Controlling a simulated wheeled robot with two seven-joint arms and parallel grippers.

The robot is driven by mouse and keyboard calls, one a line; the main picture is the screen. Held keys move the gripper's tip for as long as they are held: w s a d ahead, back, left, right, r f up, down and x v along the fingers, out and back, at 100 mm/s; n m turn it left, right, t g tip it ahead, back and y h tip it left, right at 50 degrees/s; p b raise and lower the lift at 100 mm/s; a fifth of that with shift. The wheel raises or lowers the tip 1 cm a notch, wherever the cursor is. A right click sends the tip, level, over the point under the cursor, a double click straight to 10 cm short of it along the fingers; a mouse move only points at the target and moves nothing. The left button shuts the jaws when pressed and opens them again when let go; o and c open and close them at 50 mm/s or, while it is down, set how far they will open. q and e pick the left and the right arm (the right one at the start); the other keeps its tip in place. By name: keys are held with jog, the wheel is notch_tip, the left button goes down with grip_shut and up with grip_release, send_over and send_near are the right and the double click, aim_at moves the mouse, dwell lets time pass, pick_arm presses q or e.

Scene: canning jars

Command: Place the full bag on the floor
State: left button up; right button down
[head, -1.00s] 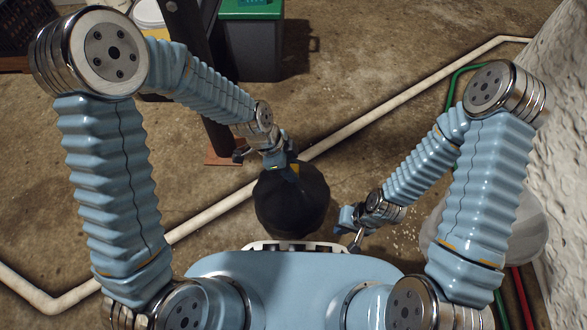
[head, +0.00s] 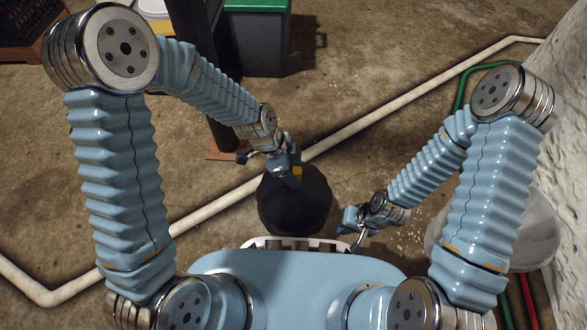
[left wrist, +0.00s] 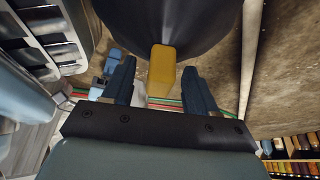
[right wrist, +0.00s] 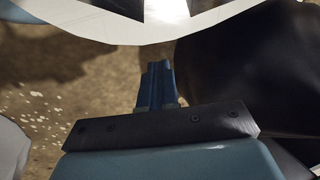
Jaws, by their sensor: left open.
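The full bag is a dark, rounded black bag (head: 294,212) just in front of my base in the head view. It also fills the top of the left wrist view (left wrist: 170,18). Its yellow neck (left wrist: 162,70) lies between the two fingers of my left gripper (left wrist: 160,84), with gaps on both sides. My left gripper (head: 291,173) is open at the top of the bag. The bag's underside is hidden, so its contact with the floor cannot be seen. My right gripper (right wrist: 156,88) is shut and empty, right of the bag in the head view (head: 350,228).
A white pipe (head: 400,103) runs along the floor behind the bag. A dark post (head: 205,75) on a reddish base and a grey bin with green lid (head: 256,40) stand farther back. A pale round container (head: 530,235) and the wall are at right.

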pick_arm(q)
jog(key=shift+r, duration=0.1)
jog(key=shift+a+r, duration=0.1)
jog(key=shift+r, duration=0.2)
jog(key=p+v, duration=0.3)
jog(key=v, duration=0.8)
jog(key=shift+r, duration=0.25)
jog(key=shift+a+f, duration=0.1)
